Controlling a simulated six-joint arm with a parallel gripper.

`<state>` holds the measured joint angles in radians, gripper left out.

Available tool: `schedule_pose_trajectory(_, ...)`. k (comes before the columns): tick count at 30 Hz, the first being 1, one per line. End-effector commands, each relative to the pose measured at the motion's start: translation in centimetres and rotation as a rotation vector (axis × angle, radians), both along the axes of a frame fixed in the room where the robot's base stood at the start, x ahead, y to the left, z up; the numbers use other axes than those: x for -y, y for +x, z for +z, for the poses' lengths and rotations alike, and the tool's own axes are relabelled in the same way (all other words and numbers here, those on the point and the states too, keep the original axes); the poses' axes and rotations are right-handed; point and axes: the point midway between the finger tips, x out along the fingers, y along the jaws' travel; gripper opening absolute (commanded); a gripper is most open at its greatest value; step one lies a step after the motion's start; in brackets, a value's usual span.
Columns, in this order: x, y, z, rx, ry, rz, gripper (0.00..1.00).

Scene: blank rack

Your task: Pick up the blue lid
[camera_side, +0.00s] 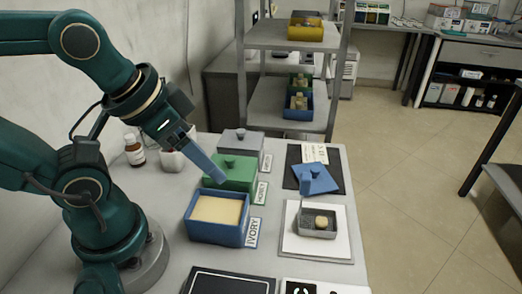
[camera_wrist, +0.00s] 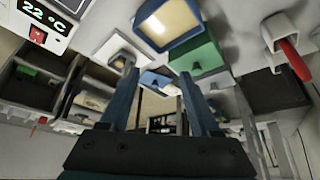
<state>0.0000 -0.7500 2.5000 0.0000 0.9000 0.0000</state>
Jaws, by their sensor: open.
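The blue lid (camera_side: 316,180) with a knob on top lies on a dark mat at the right of the table. In the wrist view the blue lid (camera_wrist: 157,82) appears between my two fingers, beyond their tips. My gripper (camera_side: 221,178) is open and empty, to the left of the lid and apart from it, with its fingertips in front of the green box in the side view. The fingers (camera_wrist: 157,76) stand wide apart in the wrist view. An open blue box (camera_side: 203,233) with a cream filling stands at the front left of the lid, beside an IVORY card (camera_side: 252,233).
A lidded green box (camera_side: 240,171) and a lidded grey box (camera_side: 242,141) stand behind the blue box. A small grey tray (camera_side: 318,232) with a tan lump sits on a white board (camera_side: 292,246). A shelf rack (camera_side: 280,36) rises behind the table.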

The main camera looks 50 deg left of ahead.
Motion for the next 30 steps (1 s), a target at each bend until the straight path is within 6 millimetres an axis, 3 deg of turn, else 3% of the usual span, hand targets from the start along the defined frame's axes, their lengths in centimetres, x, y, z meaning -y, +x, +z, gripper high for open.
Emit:
schedule_pose_trajectory(4, 0.0, 0.3, 0.4, 0.015, 0.000, 0.001, 0.63)
schedule_pose_trajectory(8, 0.0, 1.9, 2.4, 0.069, -0.001, 0.003, 0.63)
schedule_pose_trajectory(13, 0.0, 6.2, 5.1, 0.091, -0.002, 0.004, 0.63)
schedule_pose_trajectory(18, 0.1, 11.2, 6.0, 0.076, -0.002, 0.004, 0.63)
schedule_pose_trajectory(23, 0.1, 15.9, 5.1, 0.040, -0.002, 0.004, 0.63)
schedule_pose_trajectory(30, 0.2, 22.0, 0.6, -0.042, -0.002, 0.004, 0.63)
